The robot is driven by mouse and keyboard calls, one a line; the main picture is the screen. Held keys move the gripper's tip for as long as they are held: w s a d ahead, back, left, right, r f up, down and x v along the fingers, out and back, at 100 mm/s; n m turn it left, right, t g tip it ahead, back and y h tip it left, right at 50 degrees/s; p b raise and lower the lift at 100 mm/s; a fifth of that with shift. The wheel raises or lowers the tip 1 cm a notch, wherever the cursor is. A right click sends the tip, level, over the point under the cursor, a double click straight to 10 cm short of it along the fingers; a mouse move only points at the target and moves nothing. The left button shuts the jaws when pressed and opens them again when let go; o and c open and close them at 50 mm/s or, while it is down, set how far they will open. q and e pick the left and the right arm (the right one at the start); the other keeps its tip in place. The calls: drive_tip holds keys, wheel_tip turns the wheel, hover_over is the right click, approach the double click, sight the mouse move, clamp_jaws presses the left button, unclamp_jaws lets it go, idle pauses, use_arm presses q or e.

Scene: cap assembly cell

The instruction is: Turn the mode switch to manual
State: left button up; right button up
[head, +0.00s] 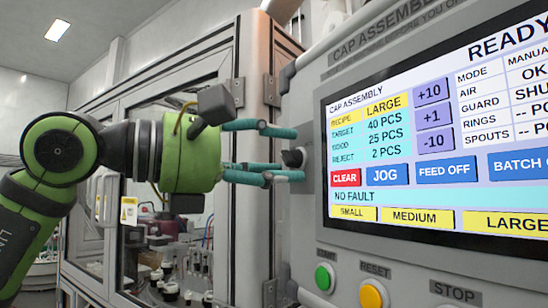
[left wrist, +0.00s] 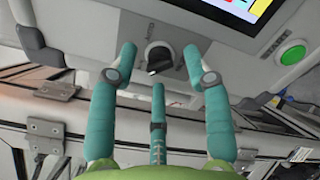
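The mode switch is a black knob (head: 293,157) on the left edge of the grey control panel (head: 420,262). It also shows in the left wrist view (left wrist: 159,55), where its pointer is tilted toward the lower left; the small labels around it are not readable. My left gripper (head: 284,152) has three teal fingers. They are spread apart around the knob, with a gap on each side and nothing held between them. In the left wrist view the gripper (left wrist: 158,62) faces the knob. My right gripper is not in view.
Green (head: 325,277), yellow RESET (head: 373,294) and STOP buttons sit below. A framed glass machine enclosure (head: 165,100) stands behind my left arm.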

use_arm(q)
drive_tip(key=v, duration=1.2)
